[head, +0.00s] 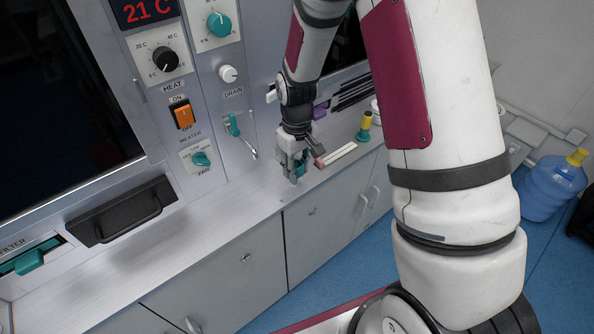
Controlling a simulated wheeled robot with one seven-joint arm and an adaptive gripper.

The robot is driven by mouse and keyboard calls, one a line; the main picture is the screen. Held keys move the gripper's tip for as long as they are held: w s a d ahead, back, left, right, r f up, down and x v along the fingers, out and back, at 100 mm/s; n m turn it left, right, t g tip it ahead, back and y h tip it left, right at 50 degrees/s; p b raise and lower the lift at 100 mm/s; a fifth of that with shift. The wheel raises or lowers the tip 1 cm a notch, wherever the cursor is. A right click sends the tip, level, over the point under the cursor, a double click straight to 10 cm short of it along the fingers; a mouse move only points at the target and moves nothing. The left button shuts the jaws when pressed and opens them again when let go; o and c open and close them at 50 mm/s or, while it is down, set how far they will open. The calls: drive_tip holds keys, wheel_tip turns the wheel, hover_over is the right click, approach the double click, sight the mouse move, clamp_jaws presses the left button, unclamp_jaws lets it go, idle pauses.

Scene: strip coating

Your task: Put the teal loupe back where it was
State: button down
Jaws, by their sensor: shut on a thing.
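My gripper (293,170) points down just above or at the white counter, in front of the machine's panel. Its fingers are shut on a small teal thing, the teal loupe (301,166), which shows only in part between and behind the fingers. I cannot tell whether the loupe touches the counter.
A pale strip in a holder (336,155) lies right of my gripper. Beyond it stand a yellow-topped teal-based thing (365,127) and a purple thing (320,112). The counter (215,205) left of my gripper is clear.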

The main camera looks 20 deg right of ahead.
drive_tip(key=shift+f, duration=0.65)
drive_tip(key=shift+f, duration=0.1)
drive_tip(key=c, duration=1.3)
unclamp_jaws()
